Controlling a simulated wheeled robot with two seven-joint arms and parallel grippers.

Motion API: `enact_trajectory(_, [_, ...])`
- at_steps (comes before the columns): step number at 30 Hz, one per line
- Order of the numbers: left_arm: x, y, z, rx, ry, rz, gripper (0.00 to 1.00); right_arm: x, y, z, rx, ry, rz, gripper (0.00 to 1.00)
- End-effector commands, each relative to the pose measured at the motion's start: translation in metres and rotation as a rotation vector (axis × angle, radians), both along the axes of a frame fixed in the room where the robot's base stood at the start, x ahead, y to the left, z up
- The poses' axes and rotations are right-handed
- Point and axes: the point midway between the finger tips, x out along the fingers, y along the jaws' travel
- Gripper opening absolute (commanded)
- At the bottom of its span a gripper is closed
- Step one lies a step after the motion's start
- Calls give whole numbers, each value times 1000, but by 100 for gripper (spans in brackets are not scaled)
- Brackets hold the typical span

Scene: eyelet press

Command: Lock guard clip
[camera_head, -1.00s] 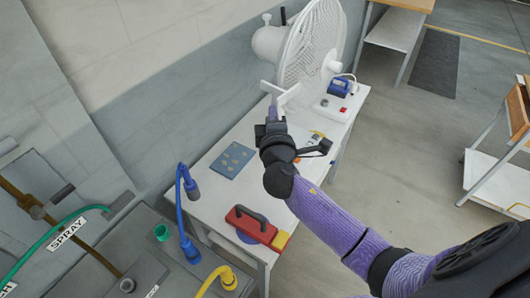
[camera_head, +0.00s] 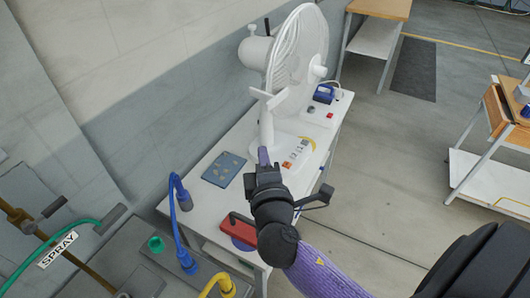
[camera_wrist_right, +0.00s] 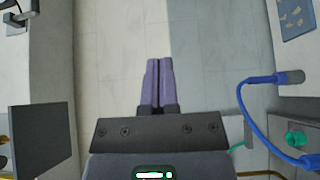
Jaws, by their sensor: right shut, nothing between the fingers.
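A white fan (camera_head: 292,75) with a round wire guard stands on the white table. A white lever-like piece (camera_head: 268,98) sticks out at the lower left of the guard; it may be the guard clip, but I cannot tell whether it is locked. My right gripper (camera_head: 263,155) is below this piece, apart from it, in front of the fan's stand. Its purple fingers are shut and empty, and they also show together in the right wrist view (camera_wrist_right: 160,85). The fan is not visible in the wrist view. My left gripper is not in view.
The white table (camera_head: 203,200) holds a blue plate (camera_head: 223,169), a red tool (camera_head: 238,231) partly behind my right arm, and a small blue device (camera_head: 324,94). Blue hose (camera_head: 183,215) and yellow hose (camera_head: 216,281) stand at the near left. Open floor lies right of the table.

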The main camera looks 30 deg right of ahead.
Motion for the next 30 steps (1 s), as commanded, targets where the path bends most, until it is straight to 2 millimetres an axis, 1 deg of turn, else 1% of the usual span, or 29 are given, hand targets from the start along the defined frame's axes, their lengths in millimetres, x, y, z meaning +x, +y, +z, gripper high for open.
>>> enact_trajectory(1, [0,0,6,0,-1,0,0,-1,2,3,15,2,-3,0])
enact_trajectory(3, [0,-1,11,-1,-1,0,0,-1,4,3,12,2,2,0])
enact_trajectory(5, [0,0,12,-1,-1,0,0,-1,5,2,7,4,6,0])
enact_trajectory(8, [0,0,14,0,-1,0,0,6,3,1,-2,3,10,0])
enact_trajectory(11, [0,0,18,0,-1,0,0,22,-4,3,-4,2,11,0])
enact_trajectory(21, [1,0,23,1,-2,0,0,91,-34,1,-2,3,10,0])
enact_trajectory(25, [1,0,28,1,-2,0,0,100,-54,2,-4,4,8,0])
enact_trajectory(30, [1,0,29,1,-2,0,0,106,-68,1,-2,3,10,0])
